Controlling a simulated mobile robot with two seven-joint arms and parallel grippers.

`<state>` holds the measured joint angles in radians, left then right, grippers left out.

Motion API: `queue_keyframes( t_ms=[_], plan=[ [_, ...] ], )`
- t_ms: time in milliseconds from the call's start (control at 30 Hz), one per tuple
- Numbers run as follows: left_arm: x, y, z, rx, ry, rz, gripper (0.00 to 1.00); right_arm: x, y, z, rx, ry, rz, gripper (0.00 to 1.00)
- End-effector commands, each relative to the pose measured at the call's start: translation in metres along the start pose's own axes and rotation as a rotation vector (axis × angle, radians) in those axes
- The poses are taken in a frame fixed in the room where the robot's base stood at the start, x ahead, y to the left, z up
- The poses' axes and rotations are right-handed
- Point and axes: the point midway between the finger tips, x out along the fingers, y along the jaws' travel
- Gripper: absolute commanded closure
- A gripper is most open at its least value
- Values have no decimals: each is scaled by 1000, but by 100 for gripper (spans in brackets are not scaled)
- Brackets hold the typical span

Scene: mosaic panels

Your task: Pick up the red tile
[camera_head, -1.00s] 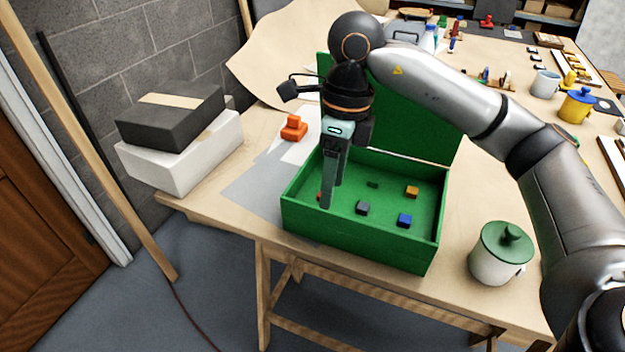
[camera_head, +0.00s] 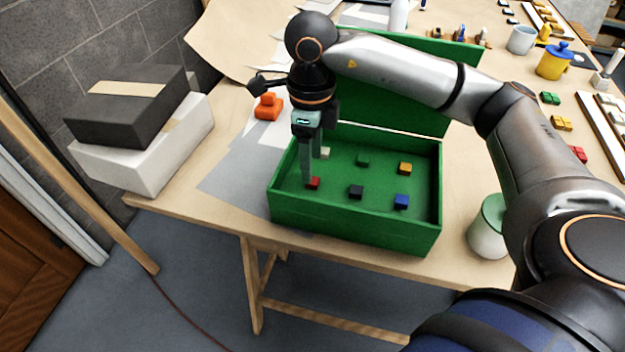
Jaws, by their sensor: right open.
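The red tile (camera_head: 314,183) lies on the floor of the open green box (camera_head: 345,232), toward its front left. My right gripper (camera_head: 309,178) points down into the box, with its fingertips right beside the red tile. It is open. One finger hides part of the space at the tile's left, so I cannot tell if it touches the tile. My left gripper is not in view.
The box also holds a black tile (camera_head: 356,192), a blue tile (camera_head: 401,202), an orange tile (camera_head: 405,168), a green tile (camera_head: 362,160) and a white tile (camera_head: 325,153). A lidded jar (camera_head: 487,235) stands at the right. Stacked cases (camera_head: 133,105) stand at the left.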

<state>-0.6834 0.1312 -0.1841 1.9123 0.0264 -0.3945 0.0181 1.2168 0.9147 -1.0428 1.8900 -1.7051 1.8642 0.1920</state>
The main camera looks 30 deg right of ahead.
Motion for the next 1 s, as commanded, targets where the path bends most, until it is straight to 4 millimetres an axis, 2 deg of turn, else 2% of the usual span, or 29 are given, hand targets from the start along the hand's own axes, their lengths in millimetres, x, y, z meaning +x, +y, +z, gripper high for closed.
queue_keyframes(
  t_ms=[300, 600, 1000],
  plan=[
    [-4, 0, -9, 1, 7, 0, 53, 43, -4, 3, 0, 2, 2, 35],
    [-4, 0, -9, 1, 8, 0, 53, 48, -4, 3, 0, 1, 1, 35],
    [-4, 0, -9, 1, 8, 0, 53, 48, -4, 3, 0, 1, 1, 80]
  ],
)
